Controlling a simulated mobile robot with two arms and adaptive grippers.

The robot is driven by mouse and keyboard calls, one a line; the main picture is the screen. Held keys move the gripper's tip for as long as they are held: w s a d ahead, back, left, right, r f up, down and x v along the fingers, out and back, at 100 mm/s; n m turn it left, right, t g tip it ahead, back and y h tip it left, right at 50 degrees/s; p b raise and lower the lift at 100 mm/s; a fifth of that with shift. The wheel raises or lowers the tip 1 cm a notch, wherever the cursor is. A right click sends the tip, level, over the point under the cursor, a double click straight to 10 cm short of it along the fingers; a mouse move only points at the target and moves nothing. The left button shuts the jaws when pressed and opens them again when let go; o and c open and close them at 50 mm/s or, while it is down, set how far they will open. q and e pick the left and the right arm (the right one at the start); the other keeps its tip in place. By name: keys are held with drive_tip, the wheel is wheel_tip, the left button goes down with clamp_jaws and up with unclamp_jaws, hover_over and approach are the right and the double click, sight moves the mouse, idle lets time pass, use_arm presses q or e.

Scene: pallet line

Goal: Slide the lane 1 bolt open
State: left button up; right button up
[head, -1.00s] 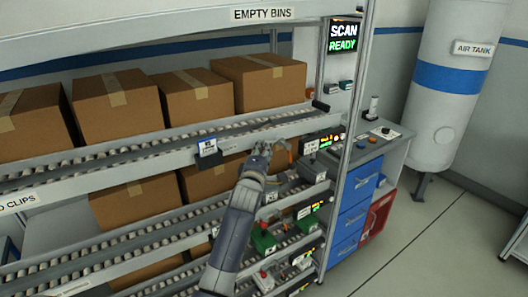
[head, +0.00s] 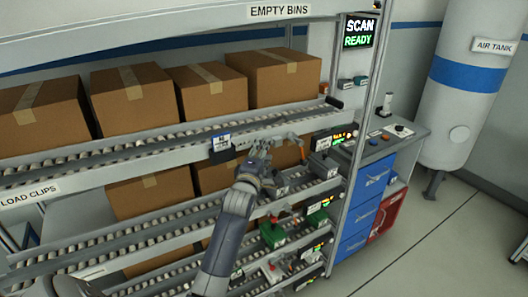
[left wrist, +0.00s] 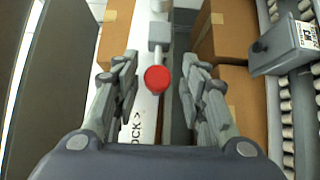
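A round red knob (left wrist: 157,79) sits on a grey rod in the left wrist view, with a grey block (left wrist: 160,36) further along it. A white plate (left wrist: 142,108) beside it carries partly hidden text ending in "OCK >". My left gripper (left wrist: 157,92) is open, its fingers on either side of the knob with gaps showing. In the head view my left gripper (head: 262,160) is in front of the upper roller lane's front rail (head: 180,152); the knob is hidden there. My right gripper is not in view.
Cardboard boxes (head: 133,95) stand on the roller lanes. A small grey tagged unit (head: 221,142) is on the rail left of the gripper. An orange lever (head: 295,138) and lit displays (head: 338,137) are to the right. Green boxes (head: 273,233) sit lower. Open floor lies at right.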

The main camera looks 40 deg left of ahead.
use_arm(q)
drive_tip(key=shift+r, duration=0.1)
drive_tip(key=v, duration=1.2)
idle(0.4)
drive_tip(key=d+f+m+g+h+b, duration=0.1)
drive_tip(key=d+f+m+g+h, duration=0.3)
drive_tip(key=f, duration=1.2)
drive_tip(key=d+f+m+g+h+b, duration=0.1)
drive_tip(key=d+f+m, duration=0.45)
drive_tip(key=f, duration=1.15)
drive_tip(key=s+d+f+m+g+h+b, duration=0.1)
drive_tip(key=s+d+f+m+g, duration=0.15)
drive_tip(key=s+f, duration=0.6)
drive_tip(key=s+d+f+m+g+h+b, duration=0.15)
drive_tip(key=s+d+f+m, duration=0.3)
drive_tip(key=f, duration=0.75)
drive_tip(key=s+f+m+g, duration=0.2)
drive_tip(key=s+f, duration=0.3)
drive_tip(key=s, duration=0.6)
drive_tip(key=s+f+m+g+b, duration=0.1)
drive_tip(key=s+f+m+g, duration=0.1)
drive_tip(key=s+f, duration=0.4)
drive_tip(key=s+f+m+g, duration=0.2)
drive_tip(key=s+f+m, duration=0.2)
drive_tip(key=s, duration=1.1)
wheel_tip(320, 180, down, 2)
drive_tip(key=shift+s+d+f+m+g, duration=0.2)
drive_tip(key=shift+s+d+m+g, duration=0.1)
drive_tip(key=shift+s+d+m, duration=0.1)
